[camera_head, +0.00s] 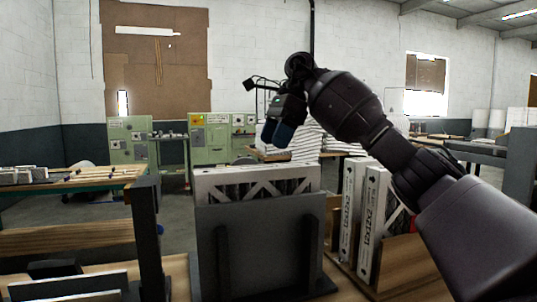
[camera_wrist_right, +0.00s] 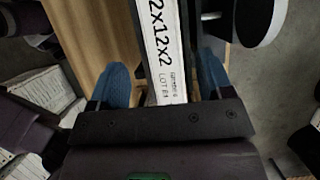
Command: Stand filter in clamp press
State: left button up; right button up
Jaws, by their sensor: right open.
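A white-framed filter (camera_head: 225,187) with a lattice face stands upright behind the dark grey plate of the clamp press (camera_head: 258,240), its top showing above the plate. My right gripper (camera_head: 278,134) is above the filter, pointing down, open and apart from it in the head view. In the right wrist view the filter's printed edge (camera_wrist_right: 164,50) runs between the two blue fingertips (camera_wrist_right: 157,82), with gaps on both sides. The filter's lower part is hidden by the plate. My left gripper is not in view.
A wooden box (camera_head: 400,262) at the right holds several upright filters (camera_head: 370,225). A dark upright post (camera_head: 149,238) stands left of the press. A round-headed clamp part (camera_wrist_right: 252,20) shows beside the filter in the wrist view. Green machines (camera_head: 218,137) stand well behind.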

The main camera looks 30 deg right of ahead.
jog(key=shift+v, duration=1.35)
